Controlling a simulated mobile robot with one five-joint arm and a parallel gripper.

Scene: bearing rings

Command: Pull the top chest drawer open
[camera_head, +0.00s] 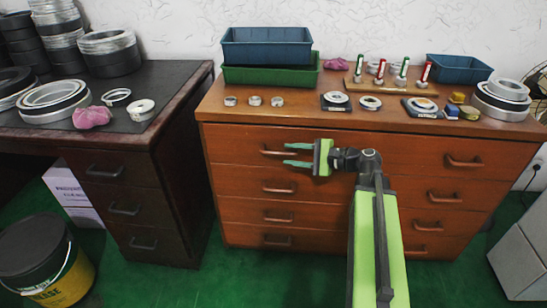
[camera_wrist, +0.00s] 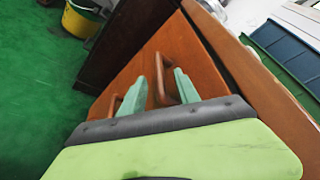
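The brown wooden chest (camera_head: 345,218) stands in the middle of the head view. Its top drawer (camera_head: 235,147) looks shut, its front in line with the drawers below. The drawer has a left handle (camera_head: 275,152) and a right handle (camera_head: 463,162). My gripper (camera_head: 286,154) is at the left handle, coming from the right, with its two green fingers apart. In the wrist view, the handle (camera_wrist: 160,70) shows in the gap between the open fingers of my gripper (camera_wrist: 160,85). I cannot tell whether a finger touches it.
Lower drawers have similar handles (camera_head: 279,188). On the chest top are a green tray (camera_head: 270,76), blue bins (camera_head: 458,68), a peg board (camera_head: 390,84) and bearing rings. A dark desk (camera_head: 140,165) stands left, a grey box (camera_head: 520,255) right. Green floor lies in front.

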